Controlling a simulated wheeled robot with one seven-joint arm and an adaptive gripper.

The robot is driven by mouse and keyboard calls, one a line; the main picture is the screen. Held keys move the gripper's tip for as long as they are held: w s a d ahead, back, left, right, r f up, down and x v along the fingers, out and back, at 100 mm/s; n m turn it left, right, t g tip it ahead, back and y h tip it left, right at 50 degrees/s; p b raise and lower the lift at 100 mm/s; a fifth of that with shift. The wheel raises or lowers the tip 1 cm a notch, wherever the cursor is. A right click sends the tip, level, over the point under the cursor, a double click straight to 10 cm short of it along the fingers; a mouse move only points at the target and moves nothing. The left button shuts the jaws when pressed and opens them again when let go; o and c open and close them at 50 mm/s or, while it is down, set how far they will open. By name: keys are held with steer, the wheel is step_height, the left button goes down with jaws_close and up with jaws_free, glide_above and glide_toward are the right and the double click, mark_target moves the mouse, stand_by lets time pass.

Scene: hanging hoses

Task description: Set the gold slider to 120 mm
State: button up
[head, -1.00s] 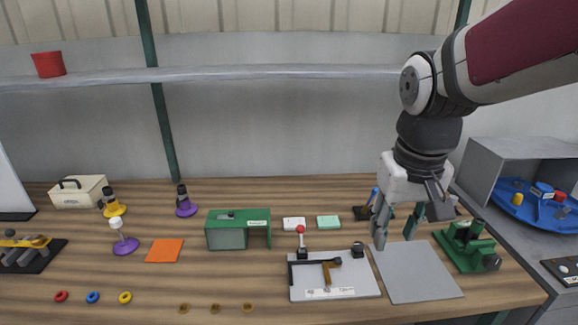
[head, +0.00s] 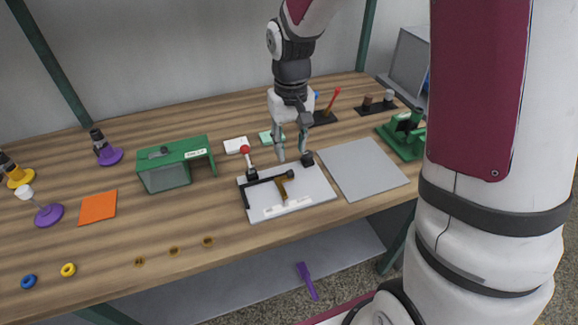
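The gold slider (head: 281,188) sits on the black rail (head: 269,182) of a light grey plate (head: 310,197) on the wooden bench. A white strip (head: 287,207) lies along the plate's front; its marks are too small to read. A red-knobbed lever (head: 245,151) stands at the plate's back left and a black knob (head: 308,159) at its back right. My gripper (head: 292,155) points down with its fingers apart, empty. In the picture it is over the plate's back edge, behind and apart from the slider; its exact height is unclear.
A bare grey mat (head: 365,168) lies right of the plate, with a green clamp-like device (head: 405,135) beyond it. A green box-like stand (head: 177,162) is at the left. White (head: 236,145) and mint (head: 268,138) blocks lie behind the plate.

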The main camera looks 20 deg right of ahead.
mark_target(291, 172)
step_height(291, 172, down, 8)
steer(key=shift+b, duration=0.3)
jaws_close()
steer(key=shift+d, duration=0.1)
